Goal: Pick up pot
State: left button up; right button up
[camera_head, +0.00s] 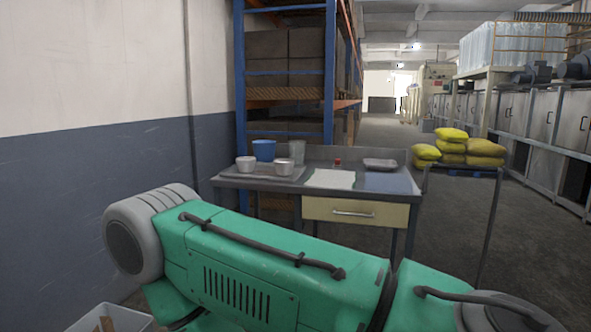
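A workbench (375,193) stands ahead, well beyond the foreground. On its left half is a grey tray (262,172) with two small whitish pots (246,163), the second one (284,167) nearer the tray's right side. A blue pot-like container (263,150) and a grey cylindrical container (297,151) stand behind them. I cannot tell which of these is the task's pot. Neither of my grippers is in view.
A large green and grey machine form (250,262) fills the lower foreground, in front of the bench. A white bin (120,318) is at lower left. Blue shelving (330,80) stands behind; yellow sacks (452,134) sit to the right. Open floor (450,225) lies right of the bench.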

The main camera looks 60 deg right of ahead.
aim_at(283, 167)
jog(key=z, duration=1.65)
